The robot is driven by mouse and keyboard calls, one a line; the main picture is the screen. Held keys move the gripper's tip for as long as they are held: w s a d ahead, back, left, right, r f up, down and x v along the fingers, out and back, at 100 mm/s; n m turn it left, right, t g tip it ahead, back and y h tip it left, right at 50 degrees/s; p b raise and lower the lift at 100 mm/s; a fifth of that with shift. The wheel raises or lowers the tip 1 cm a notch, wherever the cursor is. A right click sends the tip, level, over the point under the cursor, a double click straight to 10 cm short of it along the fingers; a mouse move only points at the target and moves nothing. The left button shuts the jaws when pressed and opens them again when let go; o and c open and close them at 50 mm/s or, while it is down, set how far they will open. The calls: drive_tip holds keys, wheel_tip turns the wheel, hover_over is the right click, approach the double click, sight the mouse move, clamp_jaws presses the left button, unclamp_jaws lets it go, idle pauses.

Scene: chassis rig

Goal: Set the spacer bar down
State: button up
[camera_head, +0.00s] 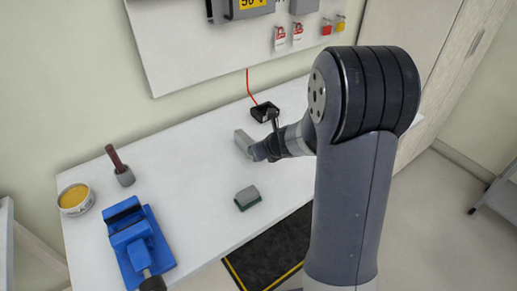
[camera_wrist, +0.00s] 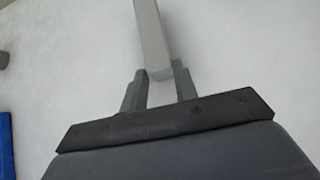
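The spacer bar (camera_head: 243,141) is a light grey rectangular bar over the back middle of the white table (camera_head: 187,190). My gripper (camera_head: 256,152) comes in from the right and is at the bar's near end. In the wrist view the bar (camera_wrist: 152,36) runs away from my gripper (camera_wrist: 160,84), its near end between the two grey fingertips. The fingers appear closed against both sides of it. The bar's far end is cut off at the top of the wrist view. I cannot tell whether its underside touches the table.
A grey block with a green base (camera_head: 247,198) lies nearer the front edge. A blue vise (camera_head: 138,243), a tin with yellow contents (camera_head: 75,199) and a brown-handled tool (camera_head: 119,165) stand left. A black device (camera_head: 264,112) with a red cable sits behind. The table's middle is clear.

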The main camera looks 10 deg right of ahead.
drive_tip(key=o, duration=0.4)
drive_tip(key=shift+r, duration=0.1)
drive_tip(key=shift+r+p, duration=0.2)
drive_tip(key=shift+p, duration=0.1)
drive_tip(key=shift+p+v, duration=1.6)
drive_tip(key=shift+v, duration=4.35)
drive_tip(key=shift+f, duration=0.15)
drive_tip(key=b+x, duration=0.3)
drive_tip(key=x, duration=0.9)
drive_tip(key=shift+f+b, duration=0.15)
drive_tip(key=shift+b, duration=0.2)
drive_tip(key=shift+r+p, duration=1.15)
drive_tip(key=shift+r, duration=0.75)
